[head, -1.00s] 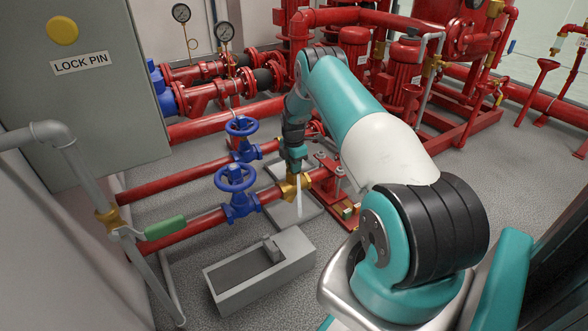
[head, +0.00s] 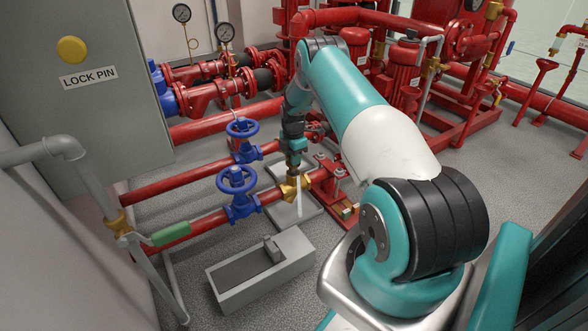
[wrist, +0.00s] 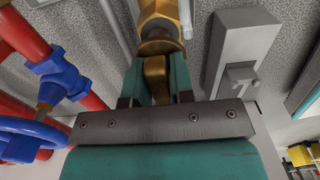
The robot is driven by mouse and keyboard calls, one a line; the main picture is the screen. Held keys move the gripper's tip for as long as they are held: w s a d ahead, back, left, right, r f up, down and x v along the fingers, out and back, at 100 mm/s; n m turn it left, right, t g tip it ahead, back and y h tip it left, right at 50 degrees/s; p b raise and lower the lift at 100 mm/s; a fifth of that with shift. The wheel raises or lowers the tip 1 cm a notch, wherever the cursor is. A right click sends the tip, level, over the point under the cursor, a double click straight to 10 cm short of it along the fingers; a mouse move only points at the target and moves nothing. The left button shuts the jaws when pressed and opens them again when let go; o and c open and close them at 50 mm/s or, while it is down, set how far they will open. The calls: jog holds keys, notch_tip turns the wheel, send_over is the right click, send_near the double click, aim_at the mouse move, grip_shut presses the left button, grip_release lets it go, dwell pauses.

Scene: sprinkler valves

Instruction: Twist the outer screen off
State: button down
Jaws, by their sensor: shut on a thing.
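A brass fitting (head: 303,184) sits on the lower red pipe, beside the blue valve. In the wrist view the brass fitting (wrist: 158,12) is at the top centre, with a round brass collar (wrist: 158,46) below it. My gripper (head: 294,168) reaches down from above to the fitting in the head view. In the wrist view, my gripper (wrist: 157,80) is shut on a narrow brass tab (wrist: 155,72), one teal finger on each side. The tab lines up with the collar. I cannot tell whether they are joined, and no separate screen can be made out.
A blue handwheel (head: 236,180) stands left of the fitting, with a second blue handwheel (head: 242,128) behind. A grey open box (head: 262,270) lies on the floor in front. A grey cabinet (head: 90,110) is at the left. Red pumps (head: 402,80) stand behind.

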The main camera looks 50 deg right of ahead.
jog(key=shift+r+p, duration=1.7)
jog(key=shift+r, duration=0.75)
jog(key=s+a+r+m+p, duration=0.15)
jog(key=a+r+m, duration=0.3)
jog(key=a, duration=0.65)
jog(key=s+a+r+m+p, duration=0.15)
jog(key=a+r+m, duration=0.3)
jog(key=a, duration=0.55)
jog(key=s+a+r+m+p, duration=0.1)
jog(key=a+r+m+p, duration=0.15)
jog(key=a+m, duration=0.6)
jog(key=s+a+r+p, duration=0.1)
jog(key=s+r+p, duration=0.1)
jog(key=r+p, duration=1)
jog(key=s+r+n+p, duration=0.1)
jog(key=s+r+p, duration=0.2)
jog(key=r+p, duration=0.8)
jog(key=s+a+r+n+p, duration=0.1)
jog(key=s+r+p, duration=0.2)
jog(key=r+p, duration=0.9)
jog(key=shift+a+r+p, duration=0.3)
jog(key=shift+r+p, duration=0.05)
jog(key=shift+p, duration=0.9)
